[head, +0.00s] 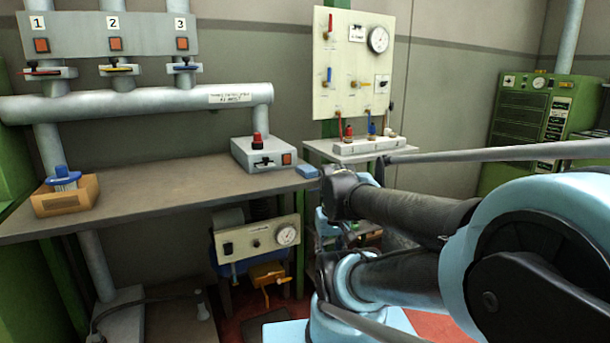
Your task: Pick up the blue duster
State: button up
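A small blue block (307,171), which looks like the duster, lies at the right end of the grey-brown workbench (190,183), close to its edge. It lies just right of a grey switch box (263,153). Another blue item (64,178) with a raised top sits in an open cardboard-coloured box (66,199) at the bench's left end. My light-blue and black arm fills the right side of the view, and its dark links come close to the right of the blue block. I cannot make out my gripper's fingers.
The middle of the bench is clear. A pipe (140,104) runs above its back. Right of it, a small table (358,153) holds a white block with coloured fittings below a gauge panel (352,65). A gauge box (256,238) is under the bench. A green cabinet (528,125) stands far right.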

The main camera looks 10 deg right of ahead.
aim_at(308, 172)
jog(key=u, duration=1.85)
jog(key=k, duration=1)
jog(key=z, duration=1.85)
jog(key=i, duration=1)
jog(key=u, duration=0.05)
